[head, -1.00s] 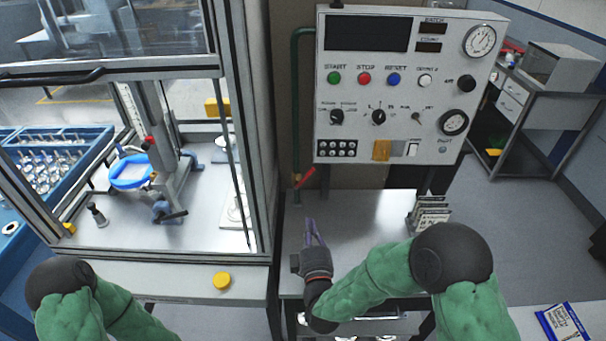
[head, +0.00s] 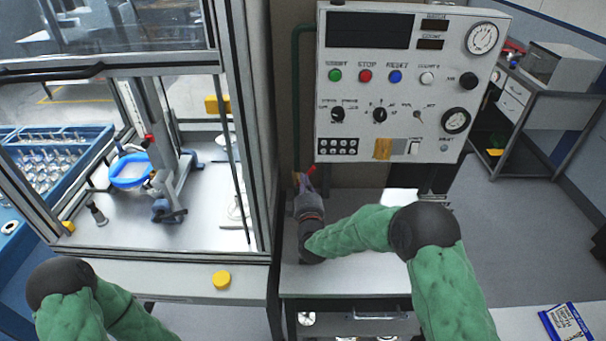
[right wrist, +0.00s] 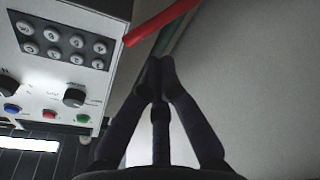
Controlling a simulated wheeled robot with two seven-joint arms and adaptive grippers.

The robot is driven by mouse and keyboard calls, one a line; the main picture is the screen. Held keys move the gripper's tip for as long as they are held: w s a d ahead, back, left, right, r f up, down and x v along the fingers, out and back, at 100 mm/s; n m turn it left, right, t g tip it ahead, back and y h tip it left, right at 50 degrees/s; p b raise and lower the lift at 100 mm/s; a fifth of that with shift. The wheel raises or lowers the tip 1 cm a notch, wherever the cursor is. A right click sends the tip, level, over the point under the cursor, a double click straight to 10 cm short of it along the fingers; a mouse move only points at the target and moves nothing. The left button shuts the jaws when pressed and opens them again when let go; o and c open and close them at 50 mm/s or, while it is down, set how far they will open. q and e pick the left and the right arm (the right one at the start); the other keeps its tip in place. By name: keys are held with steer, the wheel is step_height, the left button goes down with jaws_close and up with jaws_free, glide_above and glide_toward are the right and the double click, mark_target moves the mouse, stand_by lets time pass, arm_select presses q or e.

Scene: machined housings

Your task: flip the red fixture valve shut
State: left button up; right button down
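The red valve handle (head: 311,170) sits low on the green pipe (head: 295,95) left of the control panel and slants up to the right. In the right wrist view the red handle (right wrist: 160,22) crosses the top, in front of the green pipe (right wrist: 176,34). My right gripper (head: 301,182) is at the valve and partly hides it in the head view. In the right wrist view its fingertips (right wrist: 161,66) are together and empty, just below the handle; whether they touch it I cannot tell. My left gripper is out of view; only its arm shows.
The control panel (head: 400,60) with knobs and buttons is close on the right of the valve. A framed glass enclosure (head: 262,130) stands on the left. A yellow disc (head: 222,280) lies on the ledge before it. The grey bench (head: 345,275) is mostly clear.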

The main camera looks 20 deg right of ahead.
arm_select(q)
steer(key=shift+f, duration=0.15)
arm_select(e)
steer(key=shift+w+d+r, duration=0.1)
steer(key=shift+w+d, duration=0.1)
steer(key=shift+w, duration=0.75)
steer(key=shift+w+d+r, duration=0.1)
steer(key=shift+w+d, duration=0.05)
steer(key=shift+w, duration=0.8)
